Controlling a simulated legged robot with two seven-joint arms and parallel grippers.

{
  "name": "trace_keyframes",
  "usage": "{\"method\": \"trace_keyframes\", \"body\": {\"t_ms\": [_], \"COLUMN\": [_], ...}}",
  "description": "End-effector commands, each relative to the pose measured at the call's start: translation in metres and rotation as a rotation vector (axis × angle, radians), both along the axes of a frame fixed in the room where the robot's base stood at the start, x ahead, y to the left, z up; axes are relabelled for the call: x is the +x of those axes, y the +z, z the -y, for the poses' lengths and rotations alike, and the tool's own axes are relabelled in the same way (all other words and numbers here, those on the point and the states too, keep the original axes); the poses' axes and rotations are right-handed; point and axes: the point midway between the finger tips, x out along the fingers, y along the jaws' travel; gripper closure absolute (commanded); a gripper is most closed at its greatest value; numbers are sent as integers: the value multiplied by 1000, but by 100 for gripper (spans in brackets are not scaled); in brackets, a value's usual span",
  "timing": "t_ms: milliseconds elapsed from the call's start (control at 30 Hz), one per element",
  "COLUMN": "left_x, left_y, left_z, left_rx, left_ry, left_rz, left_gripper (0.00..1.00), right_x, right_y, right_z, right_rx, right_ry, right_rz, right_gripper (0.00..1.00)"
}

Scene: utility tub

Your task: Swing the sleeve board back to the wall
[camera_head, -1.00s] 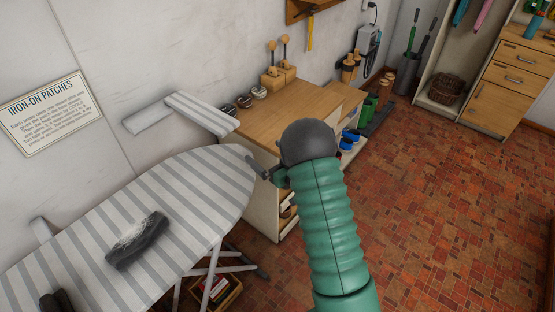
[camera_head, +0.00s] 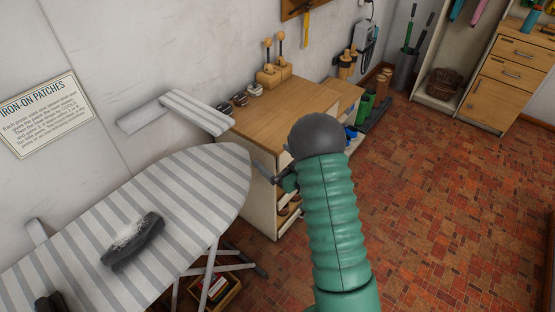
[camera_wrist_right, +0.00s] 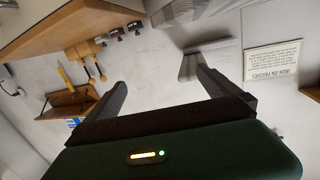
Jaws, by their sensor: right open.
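The sleeve board (camera_head: 200,112) is a narrow striped board standing out from the wall above the far end of the big ironing board (camera_head: 190,195). In the right wrist view, the open fingers (camera_wrist_right: 160,85) point toward the wall, with a striped piece (camera_wrist_right: 200,60) beyond the right finger. My left gripper is not seen.
A dark iron-like object (camera_head: 132,242) lies on the ironing board. A wooden-topped bench (camera_head: 275,115) stands just right of the sleeve board, with small tools on it. A sign (camera_head: 42,115) hangs on the wall. The tiled floor at right (camera_head: 440,210) is clear.

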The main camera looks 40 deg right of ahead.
Motion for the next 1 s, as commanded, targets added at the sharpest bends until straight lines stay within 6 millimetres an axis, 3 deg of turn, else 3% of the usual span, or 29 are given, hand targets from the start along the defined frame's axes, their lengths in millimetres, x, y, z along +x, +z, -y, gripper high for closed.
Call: {"method": "trace_keyframes", "body": {"t_ms": [167, 500, 633, 800, 1000], "left_x": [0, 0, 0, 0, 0], "left_y": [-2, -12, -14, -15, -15], "left_z": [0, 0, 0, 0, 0], "left_rx": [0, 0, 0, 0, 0], "left_ry": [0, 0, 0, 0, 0], "left_rz": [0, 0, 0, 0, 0], "left_gripper": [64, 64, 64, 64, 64], "right_x": [-20, -117, -146, -164, -166], "right_y": [0, 6, 9, 11, 12], "right_z": [-1, -8, -10, -13, -14], "right_rx": [0, 2, 3, 2, 1], "right_ry": [-4, -8, -5, -1, 0], "right_rz": [-2, -1, -1, -1, -1], "right_gripper": [0, 0, 0, 0, 0]}}
